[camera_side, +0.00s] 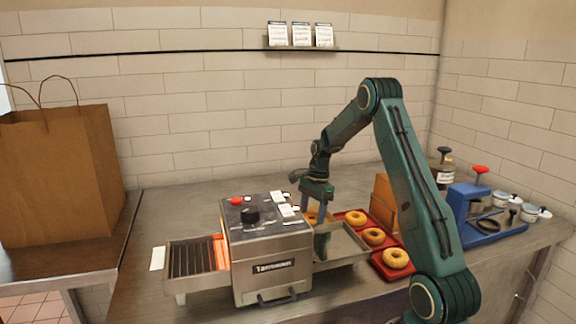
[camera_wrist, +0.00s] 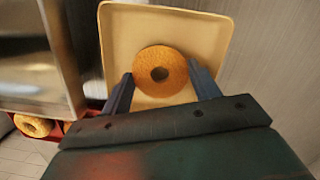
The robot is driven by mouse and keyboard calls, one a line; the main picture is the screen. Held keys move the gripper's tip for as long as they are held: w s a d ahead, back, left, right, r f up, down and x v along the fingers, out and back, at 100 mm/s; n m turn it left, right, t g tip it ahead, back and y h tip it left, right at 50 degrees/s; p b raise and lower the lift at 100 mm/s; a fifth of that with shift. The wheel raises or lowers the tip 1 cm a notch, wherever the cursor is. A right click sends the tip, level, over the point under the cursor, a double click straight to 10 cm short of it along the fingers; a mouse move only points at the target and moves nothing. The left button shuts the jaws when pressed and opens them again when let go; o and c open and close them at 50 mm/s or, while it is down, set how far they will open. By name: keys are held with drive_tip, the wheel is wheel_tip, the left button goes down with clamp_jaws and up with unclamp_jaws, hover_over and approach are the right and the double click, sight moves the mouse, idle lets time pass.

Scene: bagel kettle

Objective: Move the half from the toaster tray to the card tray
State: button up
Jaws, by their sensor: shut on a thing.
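The bagel half (camera_wrist: 160,58), a golden-brown ring, is between the two dark fingers of my gripper (camera_wrist: 162,82) in the wrist view. My gripper is shut on it. A cream square tray with a raised rim (camera_wrist: 150,18), apparently the card tray, lies behind the half; I cannot tell whether they touch. In the side view, part of the half (camera_side: 313,217) shows at my gripper (camera_side: 318,217), above and behind the metal toaster tray (camera_side: 350,245). The toaster tray looks empty. The cream tray is hidden in the side view.
The toaster (camera_side: 265,250) stands left of my gripper, with a heating rack on its left. A red tray (camera_side: 385,262) with bagels lies to the right. An orange-brown box (camera_side: 384,200) and a blue stand (camera_side: 470,215) are farther right. A paper bag (camera_side: 65,175) stands far left.

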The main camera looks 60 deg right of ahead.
drive_tip(key=shift+f, duration=0.3)
drive_tip(key=o, duration=1)
drive_tip(key=shift+o, duration=0.6)
drive_tip(key=shift+o, duration=1)
